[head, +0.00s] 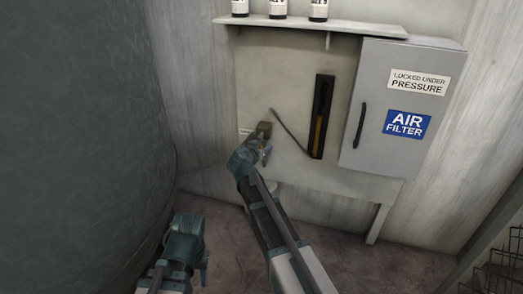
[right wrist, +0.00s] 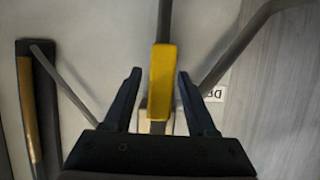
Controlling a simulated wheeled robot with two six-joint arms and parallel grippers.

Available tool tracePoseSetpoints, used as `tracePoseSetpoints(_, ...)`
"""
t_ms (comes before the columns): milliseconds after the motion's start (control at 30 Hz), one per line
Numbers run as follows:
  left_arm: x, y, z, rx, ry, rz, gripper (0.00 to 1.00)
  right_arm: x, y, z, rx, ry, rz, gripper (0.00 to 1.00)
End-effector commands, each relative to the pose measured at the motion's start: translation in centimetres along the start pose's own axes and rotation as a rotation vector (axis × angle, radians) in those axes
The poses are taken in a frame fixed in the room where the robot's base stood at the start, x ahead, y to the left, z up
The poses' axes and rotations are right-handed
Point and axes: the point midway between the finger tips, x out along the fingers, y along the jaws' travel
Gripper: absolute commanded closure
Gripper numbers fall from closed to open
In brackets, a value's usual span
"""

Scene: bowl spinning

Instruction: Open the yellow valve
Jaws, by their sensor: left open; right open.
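The yellow valve handle (right wrist: 162,80) is a short yellow grip on a metal lever, seen in the right wrist view. My right gripper (right wrist: 159,76) is open, with one dark finger on each side of the yellow grip and visible gaps to both. In the head view my right gripper (head: 263,130) is at the wall panel, left of the black gauge, and it hides the valve. My left gripper (head: 187,230) is low at the left in the head view, away from the panel; its fingers are not clearly seen.
A thin rod (head: 289,131) slants beside the black gauge (head: 321,118). A grey cabinet (head: 390,140) labelled air filter stands right of it. Bottles (head: 278,8) stand on the shelf (head: 350,27) above. A large tank (head: 80,120) fills the left side.

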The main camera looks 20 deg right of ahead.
Motion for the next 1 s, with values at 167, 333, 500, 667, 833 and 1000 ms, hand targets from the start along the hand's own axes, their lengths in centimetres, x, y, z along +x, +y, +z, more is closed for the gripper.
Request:
tracePoseSetpoints(167,0.02,0.00,0.00,0.000,0.000,0.000,0.50,0.11,0.02,-0.02,0.000,0.000,0.000,0.43)
tracePoseSetpoints(333,0.02,0.00,0.00,0.000,0.000,0.000,0.50,0.10,0.02,-0.02,0.000,0.000,0.000,0.53)
tracePoseSetpoints(500,0.02,0.00,0.00,0.000,0.000,0.000,0.50,0.09,0.02,-0.02,0.000,0.000,0.000,0.84)
tracePoseSetpoints(667,0.02,0.00,0.00,0.000,0.000,0.000,0.50,0.09,0.02,-0.01,0.000,0.000,0.000,1.00)
tracePoseSetpoints(833,0.02,0.00,0.00,0.000,0.000,0.000,0.50,0.08,0.02,-0.01,0.000,0.000,0.000,1.00)
tracePoseSetpoints(1000,0.02,0.00,0.00,0.000,0.000,0.000,0.50,0.08,0.02,-0.01,0.000,0.000,0.000,1.00)
